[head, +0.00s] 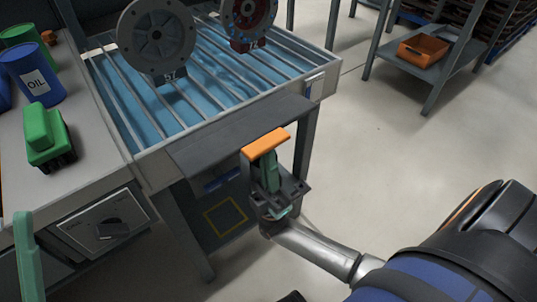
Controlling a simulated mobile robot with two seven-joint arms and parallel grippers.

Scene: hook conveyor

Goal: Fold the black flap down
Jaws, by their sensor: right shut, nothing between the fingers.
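The black flap (208,146) is a dark flat plate at the near end of the roller conveyor, sticking out from its edge roughly level.
The conveyor (140,170) carries two round flanged parts (158,42) (248,18). On the left bench stand a blue oil drum (35,72) and a green block (46,130). A control box with a knob (107,226) sits below.

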